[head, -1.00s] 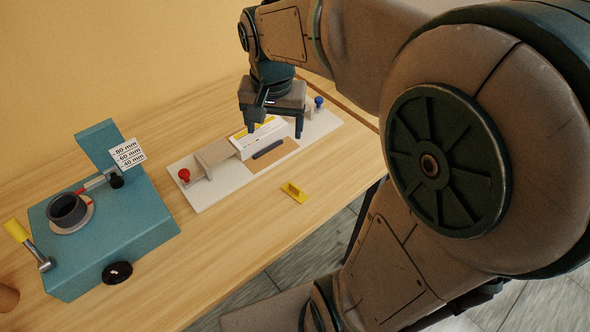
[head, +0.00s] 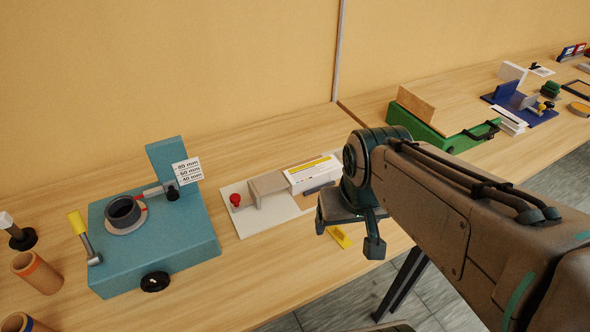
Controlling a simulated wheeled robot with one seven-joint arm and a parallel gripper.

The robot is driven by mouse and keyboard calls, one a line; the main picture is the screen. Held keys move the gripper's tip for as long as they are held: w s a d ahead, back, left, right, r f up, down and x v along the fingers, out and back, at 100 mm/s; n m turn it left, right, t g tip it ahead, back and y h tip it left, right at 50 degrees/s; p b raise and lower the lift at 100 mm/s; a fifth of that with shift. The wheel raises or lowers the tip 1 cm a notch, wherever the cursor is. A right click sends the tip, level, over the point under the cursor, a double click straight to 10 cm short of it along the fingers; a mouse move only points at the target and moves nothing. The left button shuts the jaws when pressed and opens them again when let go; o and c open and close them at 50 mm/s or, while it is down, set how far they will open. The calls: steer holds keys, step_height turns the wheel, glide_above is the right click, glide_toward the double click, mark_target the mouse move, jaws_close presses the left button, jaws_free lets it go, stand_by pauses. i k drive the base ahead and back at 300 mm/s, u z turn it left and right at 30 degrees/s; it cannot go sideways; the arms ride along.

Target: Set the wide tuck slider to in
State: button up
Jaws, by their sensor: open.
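A white board (head: 249,221) lies on the table with a beige block (head: 268,186) and a white carton with a yellow stripe (head: 313,171) on it. A red knob (head: 235,200) stands on a small slide at the board's left end. The board's right end, where a blue knob showed earlier, is hidden behind my arm. I cannot tell which knob is the wide tuck slider. My gripper (head: 350,236) is open and empty, with its fingers spread, in front of the board's right part. It appears apart from the board and the carton.
A teal machine (head: 154,245) with a black cup and a millimetre label stands left of the board. A yellow piece (head: 340,236) lies partly hidden behind my gripper. A green fixture (head: 446,140) stands on the table to the right. Bare table lies in front of the board.

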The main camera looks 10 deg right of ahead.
mark_target(263, 186)
steer(key=k, duration=1)
steer(key=u, duration=1.4)
steer(key=i, duration=1.05)
steer(key=z, duration=1.4)
